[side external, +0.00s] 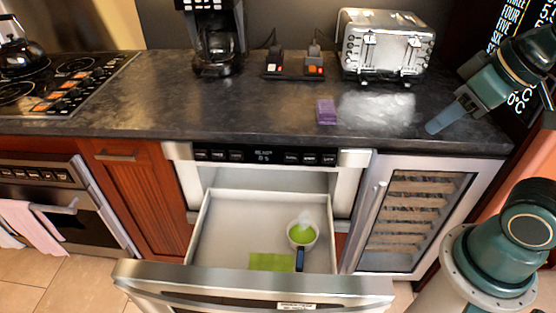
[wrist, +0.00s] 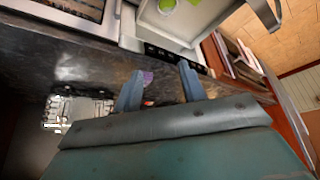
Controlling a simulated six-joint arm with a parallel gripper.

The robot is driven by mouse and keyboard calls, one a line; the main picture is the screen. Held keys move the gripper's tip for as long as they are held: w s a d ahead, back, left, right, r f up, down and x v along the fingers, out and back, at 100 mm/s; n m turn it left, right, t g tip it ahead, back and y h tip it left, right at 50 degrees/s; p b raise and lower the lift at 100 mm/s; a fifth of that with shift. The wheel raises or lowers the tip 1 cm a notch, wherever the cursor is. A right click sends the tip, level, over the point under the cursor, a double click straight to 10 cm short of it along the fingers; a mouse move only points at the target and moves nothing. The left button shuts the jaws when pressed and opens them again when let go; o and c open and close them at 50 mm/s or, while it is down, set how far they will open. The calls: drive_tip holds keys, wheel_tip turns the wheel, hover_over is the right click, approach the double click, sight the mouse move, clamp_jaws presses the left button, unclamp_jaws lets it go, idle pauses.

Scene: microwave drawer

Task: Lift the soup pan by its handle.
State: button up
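The soup pan (side external: 303,244) is a small pale pan with green contents and something whitish at its far rim. It sits inside the open microwave drawer (side external: 218,228), toward the right side. Its dark blue handle (side external: 300,261) points toward the drawer front. In the wrist view, the pan (wrist: 167,7) shows only partly at the top edge. My gripper (side external: 436,127) is over the right end of the counter, well above and to the right of the pan. In the wrist view, its two fingers (wrist: 160,82) are spread apart with nothing between them.
A green cloth-like square (side external: 270,262) lies in the drawer, left of the handle. A purple block (side external: 326,112) lies on the counter (side external: 150,95). A wine cooler (side external: 420,215) is right of the drawer.

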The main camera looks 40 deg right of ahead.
drive_tip(key=shift+w, duration=0.15)
drive_tip(key=m+g, duration=0.6)
drive_tip(key=m, duration=0.4)
hover_over(300, 256)
wheel_tip(300, 256, down, 40)
drive_tip(key=shift+f, duration=0.1)
drive_tip(key=shift+f, duration=4.25)
